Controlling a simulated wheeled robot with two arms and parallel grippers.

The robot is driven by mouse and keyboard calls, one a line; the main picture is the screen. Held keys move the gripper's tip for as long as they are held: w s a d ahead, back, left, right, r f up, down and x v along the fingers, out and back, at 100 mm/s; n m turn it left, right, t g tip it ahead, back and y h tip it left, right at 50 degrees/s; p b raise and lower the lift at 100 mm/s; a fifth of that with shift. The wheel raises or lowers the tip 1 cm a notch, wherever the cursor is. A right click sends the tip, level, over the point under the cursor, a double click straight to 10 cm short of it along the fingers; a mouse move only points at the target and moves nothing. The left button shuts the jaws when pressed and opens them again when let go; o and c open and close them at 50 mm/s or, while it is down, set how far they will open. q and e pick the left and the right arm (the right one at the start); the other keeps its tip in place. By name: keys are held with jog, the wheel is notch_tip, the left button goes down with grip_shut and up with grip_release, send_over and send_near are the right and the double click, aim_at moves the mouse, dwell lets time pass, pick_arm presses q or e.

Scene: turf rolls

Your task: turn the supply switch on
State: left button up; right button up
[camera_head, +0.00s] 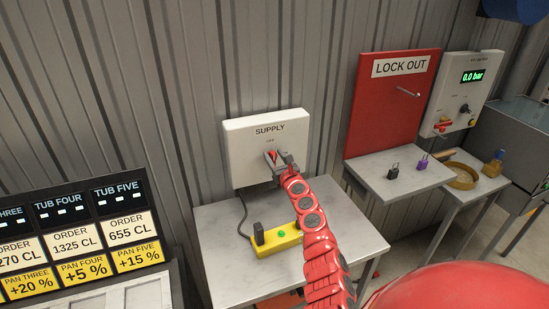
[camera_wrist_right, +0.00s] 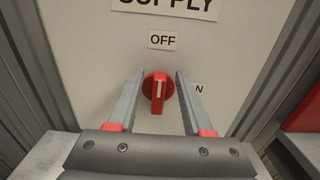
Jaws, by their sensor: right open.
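The supply switch is a red rotary knob (camera_wrist_right: 158,88) on a white box labelled SUPPLY (camera_head: 240,160). In the right wrist view its white mark runs roughly upright, pointing to the OFF label (camera_wrist_right: 163,40); a partly covered label ending in N (camera_wrist_right: 198,87) is to the right. My right gripper (camera_wrist_right: 155,85) is open, one finger on each side of the knob. Whether the fingers touch it I cannot tell. In the head view the gripper (camera_head: 274,160) is at the knob, and my red arm reaches up to it. My left gripper is not in view.
Below the box, a grey table (camera_head: 225,275) carries a yellow device (camera_head: 280,239) with a green button. At right are a red LOCK OUT board (camera_head: 385,110), a table with two padlocks (camera_head: 393,171), and a gauge panel reading 0.0 bar (camera_head: 460,95). An order board (camera_head: 85,240) stands at left.

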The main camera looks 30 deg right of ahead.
grip_shut()
jog(key=shift+m, duration=0.3)
dwell(0.3)
jog(key=m, duration=0.3)
jog(key=shift+s+d+f, duration=0.1)
jog(key=shift+d+f, duration=0.05)
jog(key=shift+d, duration=0.25)
jog(key=m, duration=0.5)
jog(key=shift+s+d+f, duration=0.1)
jog(key=shift+d+f, duration=0.15)
jog(key=shift+d, duration=0.15)
jog(key=shift+s+d+f+m+p, duration=0.1)
jog(key=shift+f+m+p, duration=0.25)
jog(key=shift+m, duration=1.2)
jog(key=shift+w+d+f+m+p, duration=0.1)
jog(key=shift+d+f+m+p, duration=0.2)
jog(key=shift+m, duration=1.2)
jog(key=shift+s+a+f+m+p, duration=0.15)
jog(key=shift+m+p, duration=0.25)
jog(key=shift+m, duration=1.15)
jog(key=shift+d+f, duration=0.15)
